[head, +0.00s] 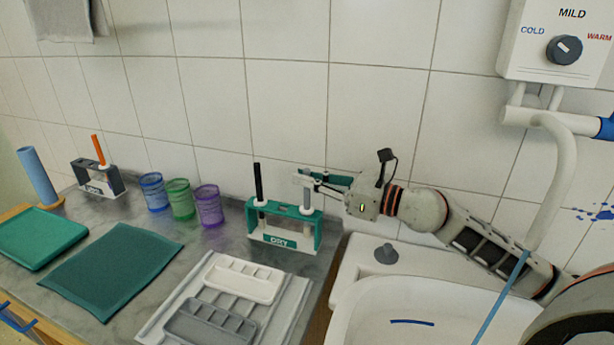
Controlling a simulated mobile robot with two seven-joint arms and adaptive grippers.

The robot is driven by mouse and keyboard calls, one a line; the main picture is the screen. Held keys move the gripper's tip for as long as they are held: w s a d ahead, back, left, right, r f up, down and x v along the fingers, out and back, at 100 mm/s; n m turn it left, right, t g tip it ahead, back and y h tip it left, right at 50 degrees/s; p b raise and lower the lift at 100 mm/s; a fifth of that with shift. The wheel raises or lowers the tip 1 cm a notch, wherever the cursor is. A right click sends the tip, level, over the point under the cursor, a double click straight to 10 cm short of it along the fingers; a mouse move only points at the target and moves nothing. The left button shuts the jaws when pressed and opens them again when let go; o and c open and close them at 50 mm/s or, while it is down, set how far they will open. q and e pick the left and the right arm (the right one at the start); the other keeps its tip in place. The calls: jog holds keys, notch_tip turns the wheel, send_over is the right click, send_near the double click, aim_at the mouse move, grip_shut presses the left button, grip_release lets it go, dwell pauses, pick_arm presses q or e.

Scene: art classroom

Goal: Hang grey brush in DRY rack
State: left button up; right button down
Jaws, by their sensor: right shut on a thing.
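The teal DRY rack (283,241) stands on the counter against the tiled wall. A black-handled brush (258,182) stands upright at the rack's left side. The grey brush (306,198) is upright at the rack's right side, its lower part at the rack's top. I cannot tell whether it is fully seated in the slot. My right gripper (312,178) comes in from the right and is shut on the upper part of the grey brush's handle. My left gripper is not in view.
Blue, green and purple cups (208,207) stand left of the rack. A palette tray (243,280) lies in front. A grey rack (97,181) with an orange brush stands far left. A sink (440,300) and tap pipe (551,190) are at right.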

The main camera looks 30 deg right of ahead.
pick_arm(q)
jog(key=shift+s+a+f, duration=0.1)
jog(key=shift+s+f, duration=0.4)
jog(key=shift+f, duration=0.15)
pick_arm(e)
jog(key=shift+w+f, duration=0.1)
jog(key=shift+f, duration=0.1)
jog(key=c, duration=1.5)
grip_release()
jog(key=shift+r, duration=0.15)
notch_tip(320, 180, up, 3)
jog(key=p, duration=0.2)
jog(key=shift+p, duration=0.35)
jog(key=shift+r+p, duration=1.15)
jog(key=shift+r, duration=0.2)
jog(key=shift+r+p, duration=1.1)
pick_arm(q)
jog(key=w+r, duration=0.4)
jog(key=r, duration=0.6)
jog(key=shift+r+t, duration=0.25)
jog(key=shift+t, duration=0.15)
